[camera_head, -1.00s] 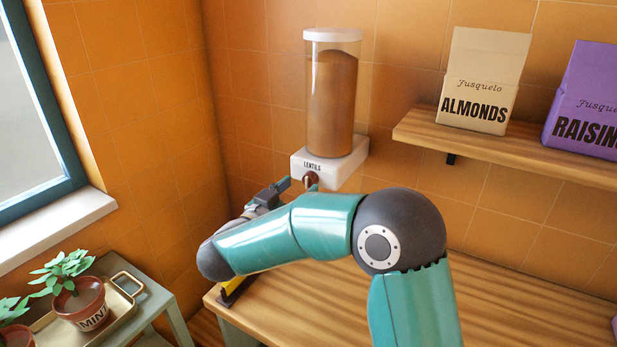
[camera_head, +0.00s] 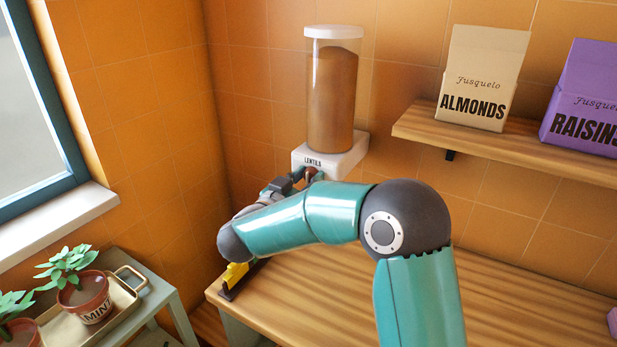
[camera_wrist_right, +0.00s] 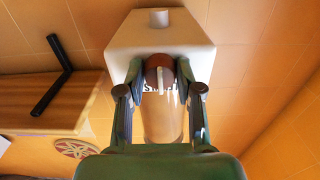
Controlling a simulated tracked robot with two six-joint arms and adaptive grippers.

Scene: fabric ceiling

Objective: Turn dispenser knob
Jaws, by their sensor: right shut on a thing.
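The dispenser is a clear cylinder (camera_head: 332,100) of brown lentils with a white lid. It stands on a white base (camera_head: 345,156) marked "LENTILS" against the tiled wall. The reddish-brown knob (camera_head: 310,173) is on the base's front, partly hidden by my gripper. In the right wrist view, which is upside down, the knob (camera_wrist_right: 159,70) lies between the fingers, with a pale line on it. My right gripper (camera_wrist_right: 160,80) is shut on the knob, one finger at each side. In the head view it reaches the knob from the front left. My left gripper is not in view.
A wooden counter (camera_head: 330,291) lies below the dispenser, mostly bare, with a yellow item (camera_head: 235,274) at its left end. A shelf (camera_head: 505,152) at right holds almonds (camera_head: 484,80) and raisins (camera_head: 585,105) boxes. Potted mint (camera_head: 83,299) stands at lower left.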

